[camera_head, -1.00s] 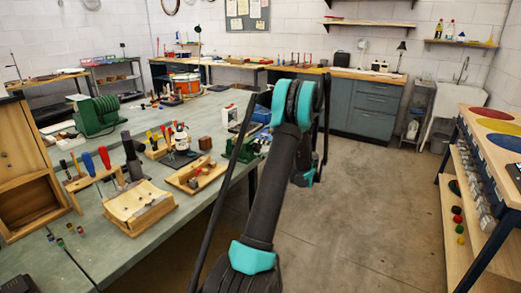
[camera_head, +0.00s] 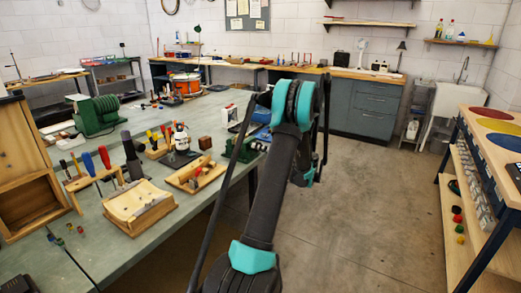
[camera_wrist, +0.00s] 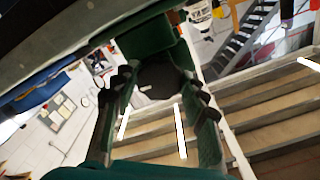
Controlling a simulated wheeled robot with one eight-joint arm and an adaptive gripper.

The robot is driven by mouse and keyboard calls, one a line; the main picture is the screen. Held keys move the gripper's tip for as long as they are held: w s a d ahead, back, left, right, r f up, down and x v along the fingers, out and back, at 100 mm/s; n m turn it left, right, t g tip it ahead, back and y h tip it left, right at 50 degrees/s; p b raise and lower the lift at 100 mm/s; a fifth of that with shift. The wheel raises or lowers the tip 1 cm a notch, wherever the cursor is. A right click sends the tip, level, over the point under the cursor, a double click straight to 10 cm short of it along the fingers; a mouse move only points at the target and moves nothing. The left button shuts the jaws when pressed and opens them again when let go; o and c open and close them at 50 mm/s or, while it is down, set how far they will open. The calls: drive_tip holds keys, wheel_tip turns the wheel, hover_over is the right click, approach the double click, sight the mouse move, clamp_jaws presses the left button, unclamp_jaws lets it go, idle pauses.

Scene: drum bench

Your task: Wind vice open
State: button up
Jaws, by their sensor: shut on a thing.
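The green vice (camera_head: 243,151) is at the bench's right edge in the head view, partly hidden behind my arm. In the wrist view its green body (camera_wrist: 148,42) fills the upper middle, with a dark round end (camera_wrist: 158,82) below it. My gripper (camera_wrist: 157,92) has its dark fingers on either side of that end, shut on the vice handle. The handle bar itself is hard to make out. In the head view my gripper is mostly hidden behind my arm. The gap between the vice jaws cannot be read.
The green bench (camera_head: 95,225) carries a wooden box (camera_head: 137,205), a tray of small parts (camera_head: 194,175), upright tools and a green machine (camera_head: 96,115). Open concrete floor (camera_head: 370,215) lies to the right. A table with coloured discs (camera_head: 500,128) stands at the far right.

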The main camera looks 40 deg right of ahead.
drive_tip(key=shift+w+n, duration=0.1)
drive_tip(key=shift+n, duration=1.1)
drive_tip(key=shift+n, duration=0.3)
drive_tip(key=o, duration=1.2)
drive_tip(key=shift+c, duration=0.2)
drive_tip(key=v, duration=1.2)
drive_tip(key=shift+f, duration=0.1)
